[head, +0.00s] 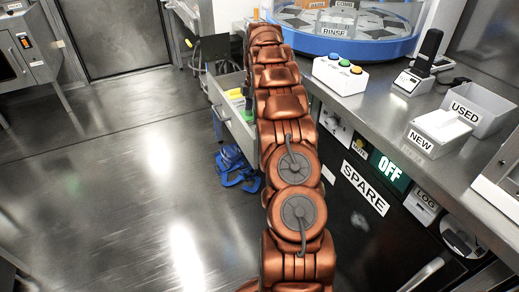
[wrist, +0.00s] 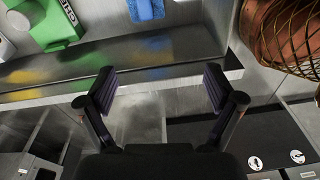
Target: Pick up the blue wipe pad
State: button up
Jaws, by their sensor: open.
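A blue piece (wrist: 146,9), which looks like the blue wipe pad, shows at the top edge of the wrist view and is partly cut off. It is beyond a metal ledge (wrist: 190,68) with yellow, green and blue smears. My gripper (wrist: 160,88) is open and empty, its two dark ridged fingers wide apart. It is on the near side of the ledge, apart from the blue piece. In the head view my copper arm hides the gripper, and I cannot pick out the pad there.
A green box (wrist: 52,24) lies left of the blue piece. A copper-brown form with mesh (wrist: 288,35) fills the upper right. In the head view an open drawer (head: 232,118) holds yellow and green things, with blue straps (head: 235,166) below. The floor at left (head: 120,190) is clear.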

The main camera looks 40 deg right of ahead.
jog(key=shift+n, duration=0.6)
jog(key=d+f, duration=0.1)
jog(key=f, duration=0.1)
jog(key=d+f+b, duration=0.1)
jog(key=d+f, duration=0.2)
jog(key=shift+d+f+b, duration=0.25)
jog(key=shift+f+b, duration=0.15)
jog(key=shift+w+a+f+b, duration=0.15)
jog(key=shift+f+b, duration=0.15)
jog(key=shift+f, duration=1)
jog(key=shift+s+a+f+b, duration=0.1)
jog(key=shift+f+b, duration=0.2)
jog(key=shift+f, duration=0.95)
jog(key=shift+w+a+f+b, duration=0.15)
jog(key=shift+f+b, duration=0.15)
jog(key=shift+f, duration=1)
jog(key=shift+s, duration=0.1)
jog(key=shift+c, duration=0.4)
jog(key=c, duration=1.1)
jog(key=shift+o, duration=0.2)
notch_tip(320, 180, up, 10)
jog(key=shift+r+p, duration=0.1)
jog(key=shift+p, duration=1.15)
